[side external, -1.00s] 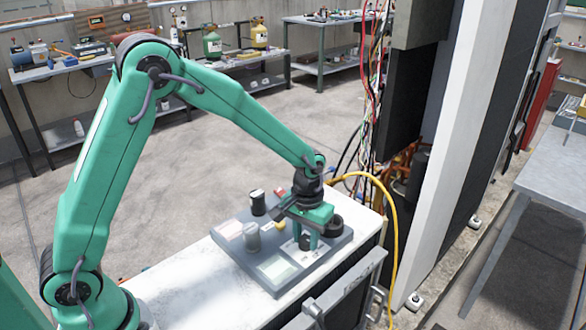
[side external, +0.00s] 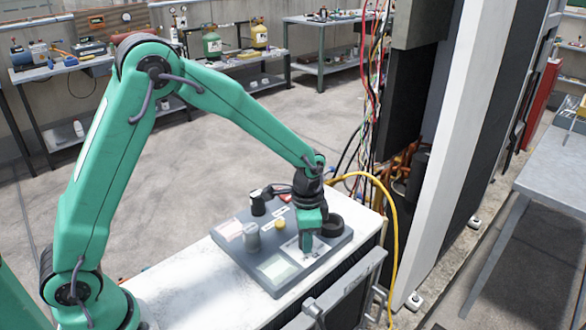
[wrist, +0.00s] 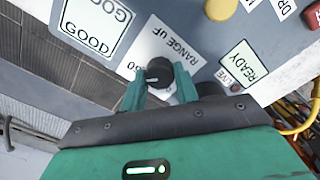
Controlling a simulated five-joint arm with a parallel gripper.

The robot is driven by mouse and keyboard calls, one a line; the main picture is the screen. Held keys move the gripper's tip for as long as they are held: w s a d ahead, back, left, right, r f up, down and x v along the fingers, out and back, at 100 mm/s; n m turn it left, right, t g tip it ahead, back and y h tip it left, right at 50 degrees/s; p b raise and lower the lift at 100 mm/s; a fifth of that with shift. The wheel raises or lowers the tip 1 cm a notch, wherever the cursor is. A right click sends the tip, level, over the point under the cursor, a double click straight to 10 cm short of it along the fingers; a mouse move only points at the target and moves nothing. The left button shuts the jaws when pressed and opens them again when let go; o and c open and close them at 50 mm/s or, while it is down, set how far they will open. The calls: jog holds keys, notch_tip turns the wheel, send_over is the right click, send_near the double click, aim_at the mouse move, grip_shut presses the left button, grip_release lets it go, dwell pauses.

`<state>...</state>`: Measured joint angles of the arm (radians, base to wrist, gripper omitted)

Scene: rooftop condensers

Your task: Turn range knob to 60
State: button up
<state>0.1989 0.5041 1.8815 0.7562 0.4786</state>
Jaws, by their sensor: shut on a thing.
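The range knob (wrist: 159,72) is a small black knob on a white label plate (wrist: 178,42) that reads "RANGE UF" upside down in the wrist view. My gripper (wrist: 159,85) is shut on it, with one green finger on each side. A short pale pointer mark shows on the left part of the knob's top. Printed digits, partly hidden, show just left of the knob. In the side external view my gripper (side external: 305,246) points down at the grey panel (side external: 263,285), and its fingers hide most of the knob.
The panel sits on a white-topped cabinet (side external: 170,283). A black round part (side external: 333,226) stands close right of my gripper. A yellow button (side external: 281,224), a grey cylinder (side external: 252,238) and a black cylinder (side external: 258,203) stand nearby. A yellow hose (side external: 393,235) arches at the right.

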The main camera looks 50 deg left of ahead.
jog(key=shift+r+m, duration=0.1)
jog(key=shift+m, duration=0.5)
jog(key=o, duration=1)
notch_tip(320, 180, up, 7)
jog(key=shift+r, duration=0.4)
